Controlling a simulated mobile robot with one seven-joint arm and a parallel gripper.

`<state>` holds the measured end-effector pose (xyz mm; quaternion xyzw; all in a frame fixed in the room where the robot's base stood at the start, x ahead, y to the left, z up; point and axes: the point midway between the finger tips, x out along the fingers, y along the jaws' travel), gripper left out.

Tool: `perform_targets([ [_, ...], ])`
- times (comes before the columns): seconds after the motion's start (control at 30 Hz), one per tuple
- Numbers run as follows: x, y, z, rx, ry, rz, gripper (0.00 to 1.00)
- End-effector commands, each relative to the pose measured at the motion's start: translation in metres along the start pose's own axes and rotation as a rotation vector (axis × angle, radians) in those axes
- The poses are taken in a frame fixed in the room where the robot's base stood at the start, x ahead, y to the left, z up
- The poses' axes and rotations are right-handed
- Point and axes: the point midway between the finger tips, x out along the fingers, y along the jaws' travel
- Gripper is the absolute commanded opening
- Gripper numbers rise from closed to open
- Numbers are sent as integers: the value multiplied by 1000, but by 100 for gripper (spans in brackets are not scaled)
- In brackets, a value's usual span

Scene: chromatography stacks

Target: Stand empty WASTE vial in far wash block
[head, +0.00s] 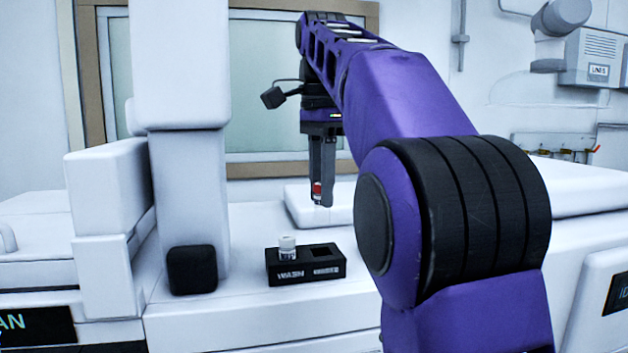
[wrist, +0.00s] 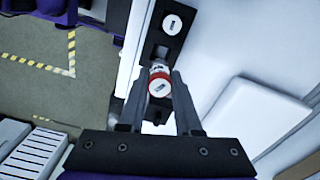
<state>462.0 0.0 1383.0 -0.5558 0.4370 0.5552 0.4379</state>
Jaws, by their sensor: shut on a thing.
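My gripper (head: 322,198) is shut on a vial with a red band (head: 317,188). In the wrist view the vial (wrist: 159,80) shows its pale, marked cap between the fingers (wrist: 162,84). I cannot tell whether it is empty. The vial is in the air, above and slightly right of the black wash block (head: 290,279) in the head view. The block has "WASH" on its front. A white-capped vial (head: 287,245) stands in its left hole, and its right hole looks empty. In the wrist view the block (wrist: 182,41) lies beyond the held vial, with an open square hole nearest.
The block stands on a white bench (head: 215,316). A white instrument column (head: 190,190) with a black foot (head: 192,270) rises left of it. A low white slab (head: 335,212) lies behind my gripper.

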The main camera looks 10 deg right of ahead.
Motion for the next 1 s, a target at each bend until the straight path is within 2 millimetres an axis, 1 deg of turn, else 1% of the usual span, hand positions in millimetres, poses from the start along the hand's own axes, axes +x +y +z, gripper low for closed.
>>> perform_targets([
  [0.17, 4, 0, 0, -1, 0, 1, 0],
  [0.6, 37, 0, 0, -2, -1, 1, 0],
  [0.8, 42, 0, 0, -2, 0, -1, 0],
  [1.0, 42, 0, 0, -2, 0, -1, 0],
])
